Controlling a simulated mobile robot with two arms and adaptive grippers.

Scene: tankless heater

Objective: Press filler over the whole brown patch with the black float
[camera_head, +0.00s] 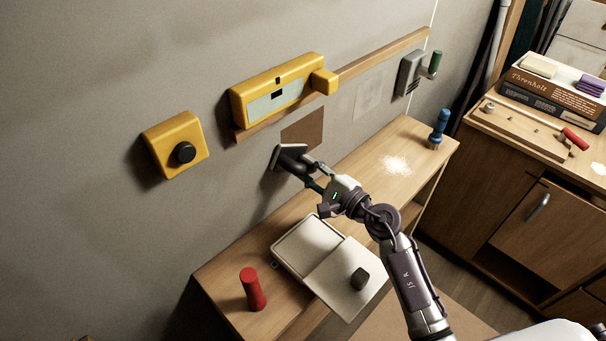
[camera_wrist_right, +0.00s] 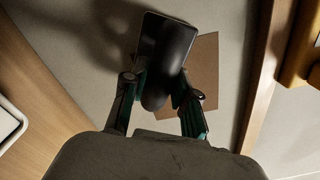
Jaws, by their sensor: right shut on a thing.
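The brown patch (camera_head: 306,128) is a flat square on the grey wall, below the yellow panel. In the right wrist view the brown patch (camera_wrist_right: 203,75) shows partly behind the float. The black float (camera_head: 289,156) is in my right gripper (camera_head: 316,176), at the lower left of the patch. In the right wrist view the float (camera_wrist_right: 165,50) has its black handle between the two fingers of my right gripper (camera_wrist_right: 160,100). I cannot tell whether its plate touches the wall. Its far face and any filler there are hidden. My left gripper is out of view.
A yellow panel (camera_head: 277,90) and a yellow box with a black knob (camera_head: 184,152) are on the wall. The bench (camera_head: 215,280) holds a pale open case (camera_head: 313,246), a red cylinder (camera_head: 252,289), white powder (camera_head: 396,165) and a blue-handled brush (camera_head: 439,125).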

